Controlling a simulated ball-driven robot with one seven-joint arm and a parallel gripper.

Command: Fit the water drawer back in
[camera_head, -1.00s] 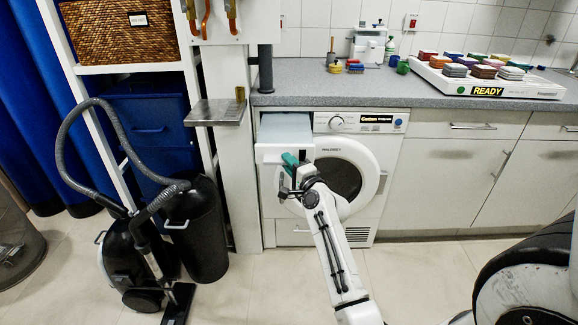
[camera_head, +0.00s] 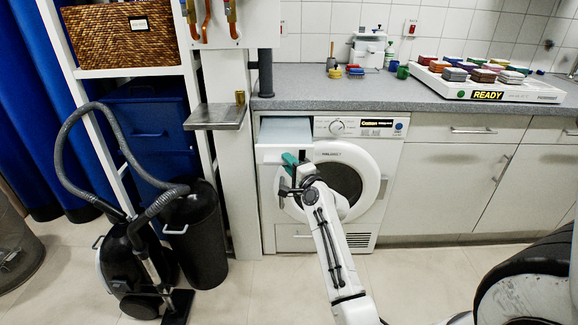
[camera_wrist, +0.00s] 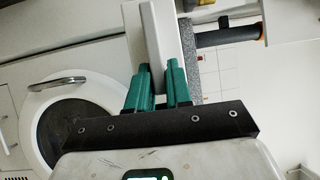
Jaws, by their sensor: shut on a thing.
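The water drawer (camera_head: 283,129) sticks out of the upper left corner of the white dryer (camera_head: 386,150). Its pale blue inside shows from above and its white front faces me. My gripper (camera_head: 294,160) is at the drawer's front, with its green fingers touching it. In the wrist view the green fingers of my gripper (camera_wrist: 158,85) are shut on the drawer's white front grip (camera_wrist: 153,45). The drawer's rear end is hidden inside the dryer.
A metal shelf (camera_head: 215,116) juts from the pillar left of the dryer. A vacuum cleaner (camera_head: 130,255) and a black bin (camera_head: 197,235) stand on the floor at left. The grey worktop (camera_head: 300,92) overhangs above the drawer. Floor before the cabinets is clear.

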